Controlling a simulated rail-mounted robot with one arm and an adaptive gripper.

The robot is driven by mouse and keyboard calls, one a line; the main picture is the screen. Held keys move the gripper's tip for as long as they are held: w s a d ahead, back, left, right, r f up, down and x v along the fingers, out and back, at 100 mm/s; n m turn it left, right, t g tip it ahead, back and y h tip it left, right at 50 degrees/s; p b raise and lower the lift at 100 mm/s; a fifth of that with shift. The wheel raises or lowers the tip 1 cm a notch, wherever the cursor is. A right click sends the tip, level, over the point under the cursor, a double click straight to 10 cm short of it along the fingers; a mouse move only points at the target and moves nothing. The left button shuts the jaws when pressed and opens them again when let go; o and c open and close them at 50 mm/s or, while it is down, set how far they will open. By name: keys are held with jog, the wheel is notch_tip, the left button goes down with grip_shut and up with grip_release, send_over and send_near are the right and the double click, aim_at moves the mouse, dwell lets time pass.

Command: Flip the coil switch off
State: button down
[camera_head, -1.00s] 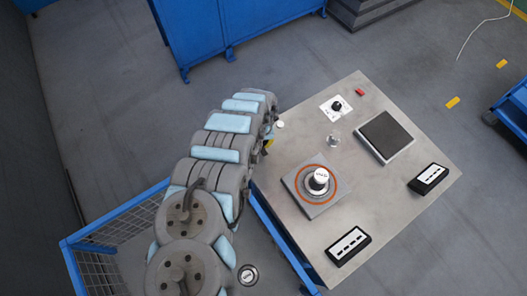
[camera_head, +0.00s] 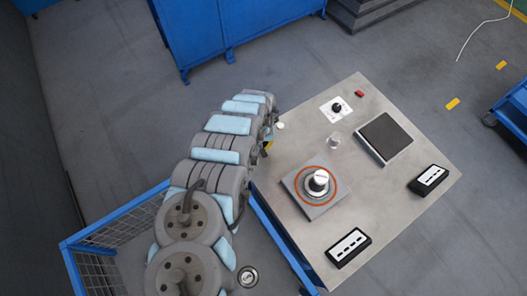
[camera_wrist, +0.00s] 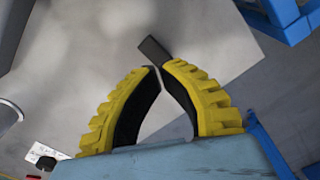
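A black knob on a white plate (camera_head: 337,107) sits at the table's far edge in the head view, with a small red block (camera_head: 360,93) beside it. I cannot tell which part is the coil switch. The white plate and knob also show at the lower left of the wrist view (camera_wrist: 43,158). My gripper (camera_wrist: 158,68) has yellow ribbed fingers with black pads, and its tips nearly meet. A short dark bar (camera_wrist: 152,49) shows just beyond the tips; I cannot tell whether they touch it. In the head view my arm hides most of the gripper.
The grey table (camera_head: 290,230) also holds a round white-topped part (camera_head: 319,181) on a square plate with an orange ring, a small cylinder (camera_head: 334,139), a dark pad (camera_head: 385,137) and two black boxes (camera_head: 348,247) (camera_head: 429,179). Blue cabinets (camera_head: 240,25) stand behind.

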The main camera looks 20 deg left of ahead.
jog(key=shift+f+b, duration=1.35)
jog(key=shift+f, duration=0.75)
dwell(1.7)
jog(key=shift+r+p, duration=3.05)
jog(key=shift+r, duration=0.55)
